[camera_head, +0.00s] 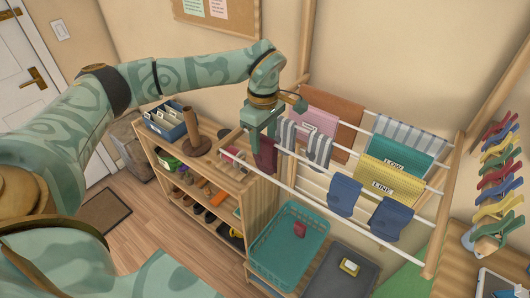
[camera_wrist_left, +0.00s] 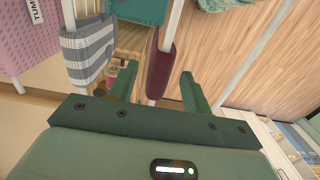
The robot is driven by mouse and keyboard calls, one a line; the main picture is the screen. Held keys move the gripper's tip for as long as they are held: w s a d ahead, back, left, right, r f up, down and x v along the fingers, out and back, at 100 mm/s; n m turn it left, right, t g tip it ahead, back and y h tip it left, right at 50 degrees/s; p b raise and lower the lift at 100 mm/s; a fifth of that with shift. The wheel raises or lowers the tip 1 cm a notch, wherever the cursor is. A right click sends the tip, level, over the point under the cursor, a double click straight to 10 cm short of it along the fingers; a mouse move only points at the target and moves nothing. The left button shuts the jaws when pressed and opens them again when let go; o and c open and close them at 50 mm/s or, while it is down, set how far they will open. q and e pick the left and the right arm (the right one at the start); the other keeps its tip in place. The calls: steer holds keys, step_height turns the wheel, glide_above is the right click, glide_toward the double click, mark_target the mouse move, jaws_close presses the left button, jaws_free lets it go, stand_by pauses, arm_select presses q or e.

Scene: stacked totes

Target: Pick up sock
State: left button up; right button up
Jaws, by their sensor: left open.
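A maroon sock (camera_head: 267,161) hangs over the front white rail of the drying rack. My left gripper (camera_head: 262,143) is open and points down at this sock from above. In the left wrist view the maroon sock (camera_wrist_left: 160,72) hangs between the two spread fingers (camera_wrist_left: 158,80), with a gap visible on each side. A pair of grey striped socks (camera_head: 319,150) hangs just to the right, and one of them shows in the left wrist view (camera_wrist_left: 88,52). Two blue socks (camera_head: 345,194) hang farther right on the same rail. My right gripper is not in view.
Other rails hold a pink cloth (camera_head: 316,121), a brown towel (camera_head: 340,112) and a yellow cloth (camera_head: 385,174). A teal basket (camera_head: 262,250) stands below, with a red item inside. A wooden shelf (camera_head: 228,170) with shoes stands left.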

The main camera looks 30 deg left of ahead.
mark_target(265, 151)
arm_select(q)
step_height(265, 151, down, 5)
steer(key=shift+w+d+f+p, duration=0.1)
steer(key=shift+p, duration=0.45)
steer(key=c, duration=1)
steer(key=shift+c, duration=0.2)
